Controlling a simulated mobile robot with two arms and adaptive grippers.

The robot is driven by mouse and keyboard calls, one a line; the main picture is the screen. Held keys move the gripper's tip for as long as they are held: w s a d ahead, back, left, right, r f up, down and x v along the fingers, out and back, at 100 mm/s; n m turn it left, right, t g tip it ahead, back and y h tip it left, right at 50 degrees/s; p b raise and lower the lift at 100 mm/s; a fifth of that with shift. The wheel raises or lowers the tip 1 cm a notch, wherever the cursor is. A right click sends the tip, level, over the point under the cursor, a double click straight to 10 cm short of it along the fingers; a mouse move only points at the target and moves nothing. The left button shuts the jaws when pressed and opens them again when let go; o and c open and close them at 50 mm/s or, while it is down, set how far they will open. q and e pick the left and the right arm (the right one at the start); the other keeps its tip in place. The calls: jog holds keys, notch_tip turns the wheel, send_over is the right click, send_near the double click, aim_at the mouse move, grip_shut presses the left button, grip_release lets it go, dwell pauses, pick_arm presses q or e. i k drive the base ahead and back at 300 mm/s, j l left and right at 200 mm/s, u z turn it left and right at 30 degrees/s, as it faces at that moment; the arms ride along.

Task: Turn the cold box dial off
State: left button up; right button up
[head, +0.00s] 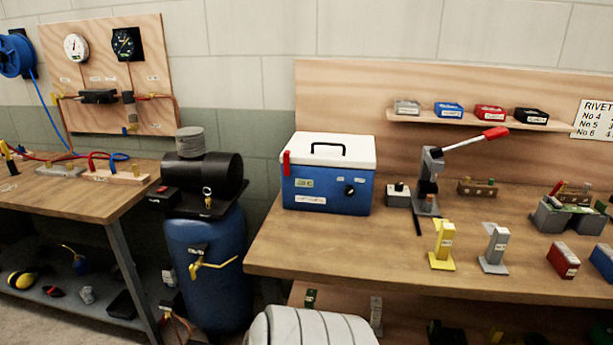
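The cold box (325,200) is a blue chest with a white lid and a black handle on top. It stands at the left end of the right-hand workbench with its lid shut. Its dial (349,190) is a small black round knob on the right of the front face. The dial's setting is too small to read. Small labels and a red latch (286,164) are also on the box. Neither of my grippers is in the head view.
The workbench (370,255) holds a red-handled lever press (430,180), yellow (441,245) and grey (493,248) stands, and a red block (563,260). A blue compressor tank (207,265) stands left of it. The bench top in front of the cold box is clear.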

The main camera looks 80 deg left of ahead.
aim_at(349, 190)
jog(key=k+j+u, duration=0.15)
jog(key=j+u, duration=0.3)
jog(key=k+j+u, duration=0.1)
jog(key=j+u, duration=0.85)
jog(key=j, duration=0.75)
jog(key=i+j+u, duration=0.1)
jog(key=j, duration=0.65)
